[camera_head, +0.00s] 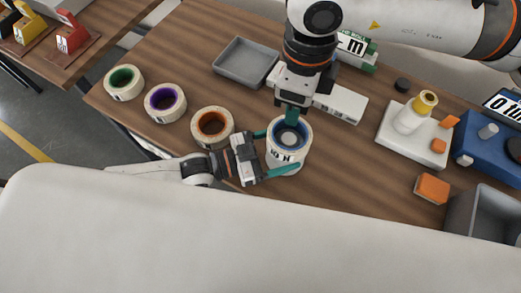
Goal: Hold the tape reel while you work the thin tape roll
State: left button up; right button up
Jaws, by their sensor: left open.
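A cream tape reel (288,159) with a dark marking on its side and a blue-grey centre stands upright near the table's front edge. I cannot tell whether the thin tape roll is a separate piece at its top. My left gripper (280,151) is open, its teal fingers on either side of the reel; contact is unclear. My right gripper (291,113) points down from above at the reel's far rim. Its fingers overlap in this view, so its opening and any grip are hidden.
Rolls with orange (212,127), purple (165,103) and green (124,83) cores stand to the left. A grey tray (245,62) and white box (341,103) lie behind. A white base (391,137) with a bottle, an orange block (432,188) and a grey bin (484,222) are right.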

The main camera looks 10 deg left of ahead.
pick_arm(q)
jog(key=shift+w+d, duration=0.3)
jog(key=shift+d, duration=0.35)
jog(key=shift+c, duration=0.6)
jog(key=c, duration=1.3)
jog(key=shift+c, duration=0.2)
